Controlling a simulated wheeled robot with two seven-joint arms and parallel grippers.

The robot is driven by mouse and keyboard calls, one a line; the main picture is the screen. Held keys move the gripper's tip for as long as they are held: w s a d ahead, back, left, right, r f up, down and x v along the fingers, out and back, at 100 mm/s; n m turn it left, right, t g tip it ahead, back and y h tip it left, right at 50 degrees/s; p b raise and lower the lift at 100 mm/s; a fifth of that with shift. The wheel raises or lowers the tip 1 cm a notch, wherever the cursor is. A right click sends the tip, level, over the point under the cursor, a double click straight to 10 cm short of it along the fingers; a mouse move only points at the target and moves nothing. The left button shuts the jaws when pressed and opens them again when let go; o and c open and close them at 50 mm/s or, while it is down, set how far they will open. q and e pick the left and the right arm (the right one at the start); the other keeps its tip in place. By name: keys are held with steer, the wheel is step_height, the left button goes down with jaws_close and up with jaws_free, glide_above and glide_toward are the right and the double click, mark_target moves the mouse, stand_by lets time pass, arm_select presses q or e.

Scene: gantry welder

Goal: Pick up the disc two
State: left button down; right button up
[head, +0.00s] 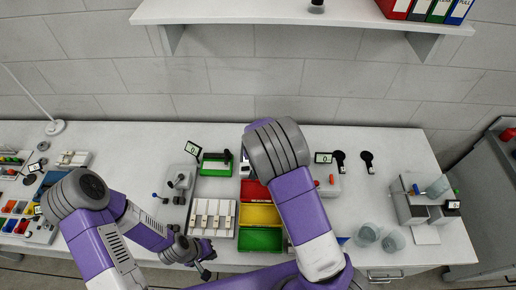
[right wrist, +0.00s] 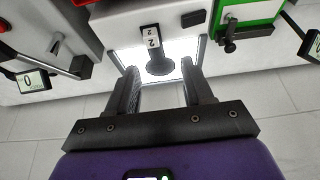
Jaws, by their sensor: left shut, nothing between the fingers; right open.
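Disc two (right wrist: 160,67) is a black round disc with a handle and a white "2" label, lying on a bright lit panel in the right wrist view. My right gripper (right wrist: 159,78) is open, its two fingers pointing at the disc, one on either side of its near edge in the picture. The disc is not gripped; whether the fingers touch it I cannot tell. In the head view my right arm hides disc two and the right gripper. My left gripper (head: 205,264) is shut and empty near the table's front edge.
Two black handled discs (head: 367,161) lie at the right of the table. Red, yellow and green bins (head: 259,240) and a white tray (head: 211,232) sit mid-table. A green-framed device (right wrist: 247,12) and digital displays (right wrist: 32,82) flank the lit panel. Clear cups (head: 393,241) stand front right.

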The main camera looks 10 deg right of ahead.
steer(key=shift+s+d+f, duration=0.15)
steer(key=shift+f, duration=0.35)
steer(key=x, duration=0.4)
steer(key=shift+s+d+f+p, duration=0.15)
steer(key=shift+d+f+p, duration=0.15)
steer(key=shift+f+p, duration=0.1)
steer(key=shift+f, duration=0.5)
steer(key=shift+w, duration=0.25)
jaws_close()
